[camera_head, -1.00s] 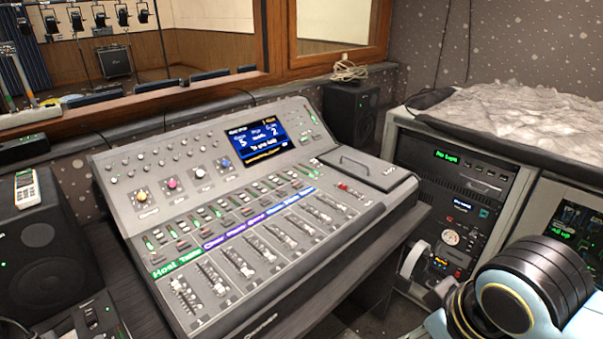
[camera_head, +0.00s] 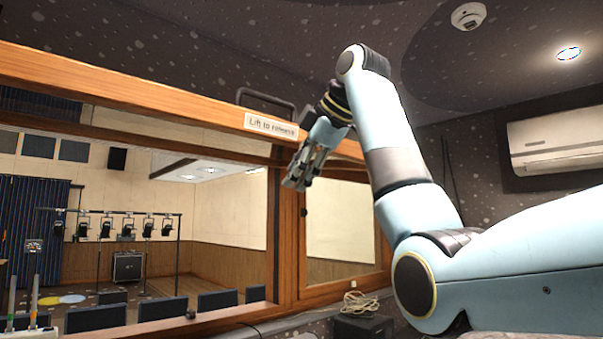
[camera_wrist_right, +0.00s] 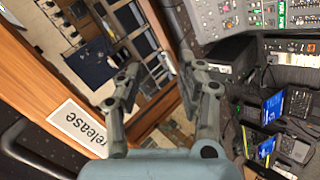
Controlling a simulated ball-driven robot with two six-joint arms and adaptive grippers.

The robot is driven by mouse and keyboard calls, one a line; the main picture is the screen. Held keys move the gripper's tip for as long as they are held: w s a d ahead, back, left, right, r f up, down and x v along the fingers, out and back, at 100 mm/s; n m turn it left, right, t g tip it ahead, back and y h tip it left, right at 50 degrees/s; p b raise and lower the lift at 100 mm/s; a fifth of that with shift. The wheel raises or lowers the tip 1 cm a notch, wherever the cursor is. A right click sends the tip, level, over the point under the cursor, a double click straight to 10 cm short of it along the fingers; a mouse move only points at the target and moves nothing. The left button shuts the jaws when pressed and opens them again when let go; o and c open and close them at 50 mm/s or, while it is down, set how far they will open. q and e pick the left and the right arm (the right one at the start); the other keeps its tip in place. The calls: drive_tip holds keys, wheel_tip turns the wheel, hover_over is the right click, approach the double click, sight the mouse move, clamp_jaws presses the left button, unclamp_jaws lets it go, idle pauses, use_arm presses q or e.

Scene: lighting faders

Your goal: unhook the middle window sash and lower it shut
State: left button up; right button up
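A wooden window rail (camera_head: 130,98) runs across the upper head view, with a white "Lift to release" label (camera_head: 270,125) and a dark handle (camera_head: 267,97) above the label. I cannot tell whether the handle is still hooked. My right gripper (camera_head: 295,182) hangs in front of the window post, right of and below the label. In the right wrist view this gripper (camera_wrist_right: 160,66) has its fingers apart with nothing held, and part of the label (camera_wrist_right: 80,128) shows beside its left finger. My left gripper is not in view.
A wooden post (camera_head: 290,245) separates the large window area from a smaller right pane (camera_head: 340,220). The mixing desk (camera_wrist_right: 220,15) shows in the right wrist view. Coiled cable (camera_head: 358,303) lies atop a speaker (camera_head: 362,327). An air conditioner (camera_head: 556,140) is on the right wall.

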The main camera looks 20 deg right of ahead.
sight(269, 98)
drive_tip(key=s+a+r+n+t+y, duration=0.1)
drive_tip(key=s+r+n, duration=0.2)
drive_tip(key=r, duration=0.8)
drive_tip(key=s+a+r+n, duration=0.1)
drive_tip(key=s+r+n, duration=0.15)
drive_tip(key=r, duration=0.75)
drive_tip(key=shift+w+r+p+x, duration=0.15)
drive_tip(key=shift+p+x, duration=0.1)
drive_tip(key=shift+x, duration=2.65)
drive_tip(key=shift+w+r+p+x, duration=0.1)
drive_tip(key=shift+p+x, duration=0.1)
drive_tip(key=shift+x, duration=2.75)
drive_tip(key=shift+d, duration=0.1)
clamp_jaws()
drive_tip(key=shift+s+r, duration=0.1)
drive_tip(key=shift+r, duration=0.05)
